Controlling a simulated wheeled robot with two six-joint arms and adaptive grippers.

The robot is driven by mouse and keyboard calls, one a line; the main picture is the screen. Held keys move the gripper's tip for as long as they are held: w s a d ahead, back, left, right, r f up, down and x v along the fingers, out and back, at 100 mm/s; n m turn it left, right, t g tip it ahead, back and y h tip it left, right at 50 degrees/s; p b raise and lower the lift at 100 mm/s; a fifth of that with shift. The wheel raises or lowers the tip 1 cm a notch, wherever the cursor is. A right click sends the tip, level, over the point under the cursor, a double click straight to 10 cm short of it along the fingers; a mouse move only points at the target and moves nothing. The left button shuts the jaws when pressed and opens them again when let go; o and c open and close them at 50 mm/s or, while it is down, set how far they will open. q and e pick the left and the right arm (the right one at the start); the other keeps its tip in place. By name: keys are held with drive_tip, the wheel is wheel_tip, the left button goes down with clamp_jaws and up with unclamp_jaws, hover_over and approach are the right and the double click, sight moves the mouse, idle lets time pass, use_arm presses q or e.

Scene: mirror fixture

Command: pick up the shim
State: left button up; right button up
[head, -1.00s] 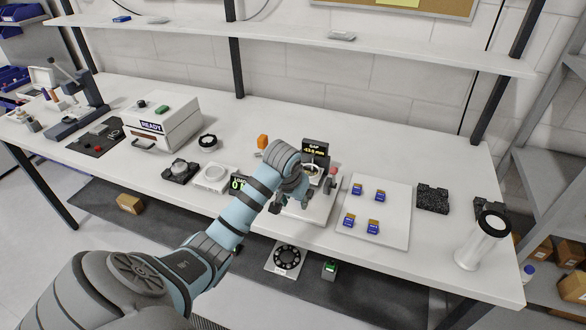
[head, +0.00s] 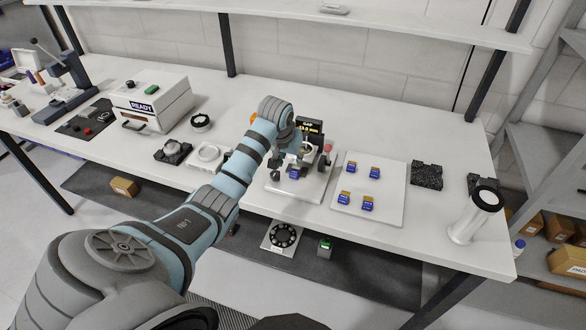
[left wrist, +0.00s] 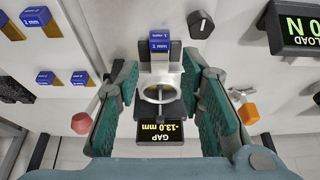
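A small blue shim (left wrist: 160,42) with a printed mm label sits at the front of the mirror fixture (left wrist: 160,85), just beyond my left fingertips in the left wrist view. It also shows in the head view as a blue patch (head: 293,174) under my left gripper (head: 299,163). In the left wrist view my left gripper (left wrist: 160,68) is open, its two green-padded fingers wide apart on either side of the fixture, with nothing between the pads gripped. Several more blue shims (head: 344,197) stand on a white board (head: 388,190). My right gripper is not in view.
The gap display (left wrist: 160,125) reads -13.0 mm. A black knob (left wrist: 201,24) and an orange knob (left wrist: 249,113) are close to the right finger. A load display (left wrist: 297,25) is at upper right.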

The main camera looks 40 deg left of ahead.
sight(294, 171)
use_arm(q)
drive_tip(key=b+x, duration=0.2)
drive_tip(key=x, duration=0.6)
drive_tip(key=shift+w+f, duration=0.1)
drive_tip(key=shift+f, duration=0.2)
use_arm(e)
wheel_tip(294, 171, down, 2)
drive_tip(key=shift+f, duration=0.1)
